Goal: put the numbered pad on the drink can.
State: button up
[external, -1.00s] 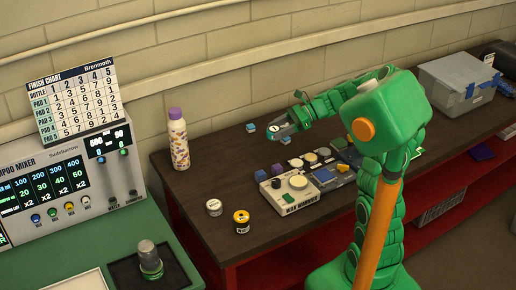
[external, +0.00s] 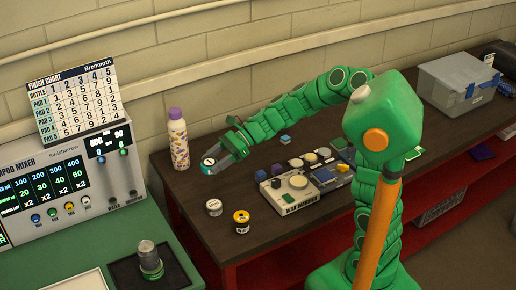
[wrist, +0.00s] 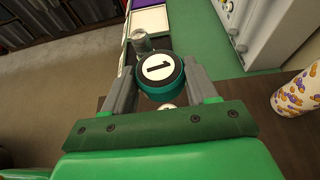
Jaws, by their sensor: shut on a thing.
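My gripper (external: 212,161) is shut on the numbered pad (external: 208,162), a round teal puck with a white top. In the wrist view the pad (wrist: 159,73) sits between the two grey fingers with a black "1" facing the camera. It is held above the table's left part, right of the purple-capped bottle. No thing is clearly marked as a drink can.
A patterned bottle (external: 179,140) stands near the wall. A white-topped tin (external: 214,207) and a yellow-topped tin (external: 242,220) stand at the table's front. The wax warmer (external: 296,190) and several small pads and blocks lie to the right. The mixer (external: 70,185) stands at left.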

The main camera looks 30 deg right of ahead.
jog(key=s+a+n+g, duration=0.2)
jog(key=s+a+g, duration=0.1)
jog(key=s+a, duration=1.4)
send_over(150, 243)
jog(key=s+d, duration=0.1)
notch_tip(150, 243, down, 8)
jog(key=shift+s+d+r, duration=0.1)
jog(key=shift+w+a+f, duration=0.4)
jog(key=shift+w+f, duration=0.05)
jog(key=shift+f, duration=0.2)
jog(key=shift+a+f, duration=0.15)
jog(key=shift+f, duration=0.05)
jog(key=shift+w+f, duration=0.1)
jog(key=shift+f, duration=1.4)
jog(key=shift+f, duration=0.2)
jog(key=o, duration=1)
